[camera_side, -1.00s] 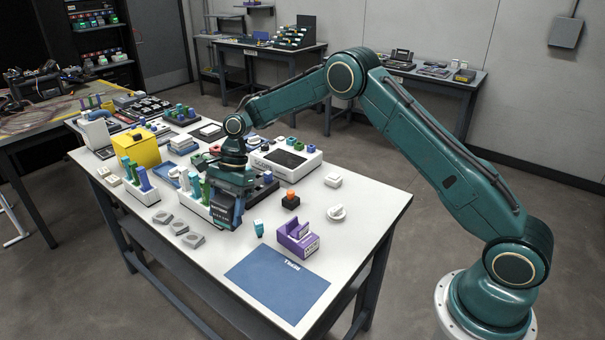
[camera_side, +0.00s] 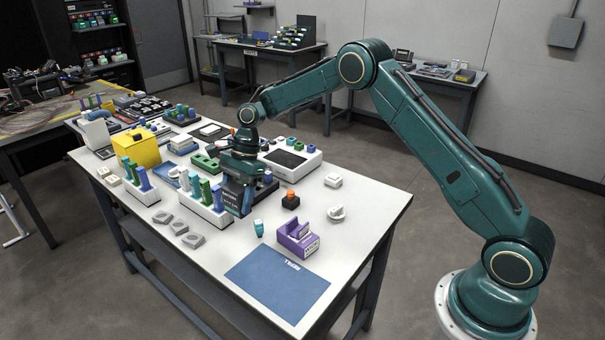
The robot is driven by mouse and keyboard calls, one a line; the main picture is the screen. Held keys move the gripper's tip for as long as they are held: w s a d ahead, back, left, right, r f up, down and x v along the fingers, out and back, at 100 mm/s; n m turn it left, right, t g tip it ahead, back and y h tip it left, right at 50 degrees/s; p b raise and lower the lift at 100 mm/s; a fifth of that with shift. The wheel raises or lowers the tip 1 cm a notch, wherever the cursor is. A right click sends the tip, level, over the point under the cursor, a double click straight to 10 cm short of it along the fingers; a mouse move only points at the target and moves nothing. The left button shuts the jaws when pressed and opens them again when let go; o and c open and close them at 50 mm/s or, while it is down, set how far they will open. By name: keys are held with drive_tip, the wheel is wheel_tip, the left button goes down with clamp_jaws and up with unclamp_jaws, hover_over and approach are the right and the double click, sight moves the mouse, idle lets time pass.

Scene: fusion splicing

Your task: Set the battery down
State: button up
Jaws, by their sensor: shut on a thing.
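My gripper (camera_side: 241,188) is above the middle of the table, pointing down. It is shut on the battery (camera_side: 231,197), a dark block with pale lettering on its side. The battery hangs just right of the white rack with green and blue sticks (camera_side: 210,213). A gripper finger hides part of the battery. I cannot tell whether its lower edge touches anything. The blue mat (camera_side: 278,284) with white lettering lies bare at the table's near end.
A purple holder (camera_side: 298,239), a small teal item (camera_side: 259,228), an orange-topped black block (camera_side: 290,199) and a white round piece (camera_side: 336,214) stand right of the gripper. A white device (camera_side: 290,160) stands behind. Grey blocks (camera_side: 178,228) lie at front left. The white tabletop (camera_side: 365,200) is clear at right.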

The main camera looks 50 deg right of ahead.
drive_tip(key=s+d+r+m+t, duration=0.1)
drive_tip(key=s+d+r+m, duration=0.15)
drive_tip(key=d, duration=0.55)
drive_tip(key=s+d+r+m+t+h, duration=0.1)
drive_tip(key=d+m, duration=0.3)
drive_tip(key=d, duration=0.4)
drive_tip(key=s+d+r+m+t, duration=0.1)
drive_tip(key=s+d+r+m, duration=0.15)
drive_tip(key=d, duration=0.55)
drive_tip(key=s+d+r+m+t+h, duration=0.2)
drive_tip(key=s+d+r+m+h, duration=0.15)
drive_tip(key=s+d+m, duration=0.85)
drive_tip(key=d+f+n, duration=0.1)
drive_tip(key=f, duration=0.4)
drive_tip(key=s+d+f+n, duration=0.1)
drive_tip(key=d+f, duration=0.1)
drive_tip(key=f, duration=0.3)
drive_tip(key=s+d+f, duration=0.1)
drive_tip(key=f, duration=0.4)
drive_tip(key=shift+d+f+n+g, duration=0.15)
drive_tip(key=shift+f+n+g, duration=0.15)
drive_tip(key=shift+f+n, duration=0.1)
drive_tip(key=shift+s, duration=0.1)
drive_tip(key=shift+f, duration=2.15)
drive_tip(key=shift+f, duration=0.1)
drive_tip(key=o, duration=1.2)
drive_tip(key=shift+c, duration=0.2)
